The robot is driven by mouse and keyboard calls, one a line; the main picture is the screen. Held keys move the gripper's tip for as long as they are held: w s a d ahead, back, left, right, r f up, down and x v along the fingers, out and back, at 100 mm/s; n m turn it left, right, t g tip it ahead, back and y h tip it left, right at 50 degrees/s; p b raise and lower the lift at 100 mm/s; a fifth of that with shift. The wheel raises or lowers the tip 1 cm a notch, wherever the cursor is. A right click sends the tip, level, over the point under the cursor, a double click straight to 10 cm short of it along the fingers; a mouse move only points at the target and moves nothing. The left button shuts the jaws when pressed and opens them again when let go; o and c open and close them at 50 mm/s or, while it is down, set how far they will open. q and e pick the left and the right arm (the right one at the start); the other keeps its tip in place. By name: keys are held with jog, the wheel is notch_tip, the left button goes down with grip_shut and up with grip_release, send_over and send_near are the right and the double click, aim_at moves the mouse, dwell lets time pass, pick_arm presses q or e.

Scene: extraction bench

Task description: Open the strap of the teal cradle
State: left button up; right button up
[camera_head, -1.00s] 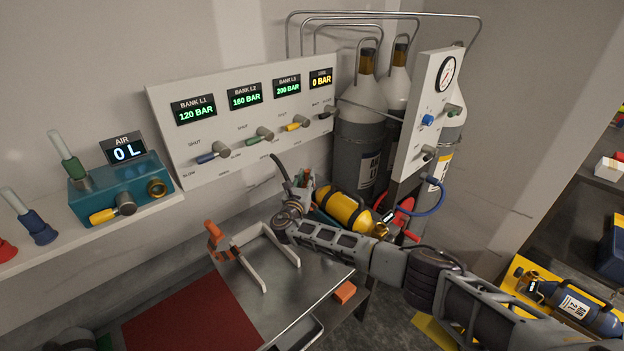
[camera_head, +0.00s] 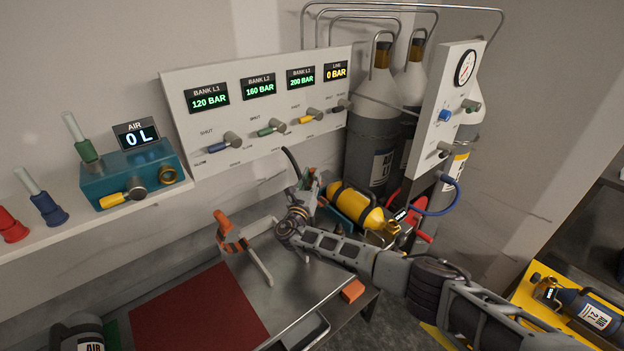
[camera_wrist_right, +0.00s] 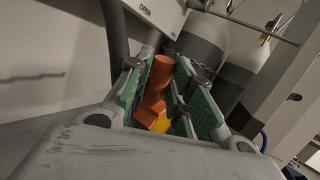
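The teal cradle (camera_head: 345,219) is at the back right of the bench, with a yellow cylinder (camera_head: 358,208) lying in it. My right gripper (camera_head: 309,181) is at the cradle's left end, pointing away from me. In the right wrist view its two green-padded fingers (camera_wrist_right: 166,100) are apart, with an orange piece (camera_wrist_right: 157,82) standing between them. A gap shows between that piece and the right pad; whether the left pad touches it I cannot tell. Yellow shows just below it. Most of the strap is hidden by my gripper and arm. My left gripper is not in view.
An orange block (camera_head: 353,291) lies at the bench's right edge. The valve panel (camera_head: 265,125) and tall gas cylinders (camera_head: 372,140) stand behind. A red mat (camera_head: 195,318) lies in front.

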jog(key=o, duration=0.4)
jog(key=shift+s+a+f, duration=0.1)
jog(key=shift+a+f, duration=0.05)
jog(key=shift+f, duration=0.1)
jog(key=shift+o, duration=0.2)
jog(key=shift+r, duration=0.1)
jog(key=v, duration=1.2)
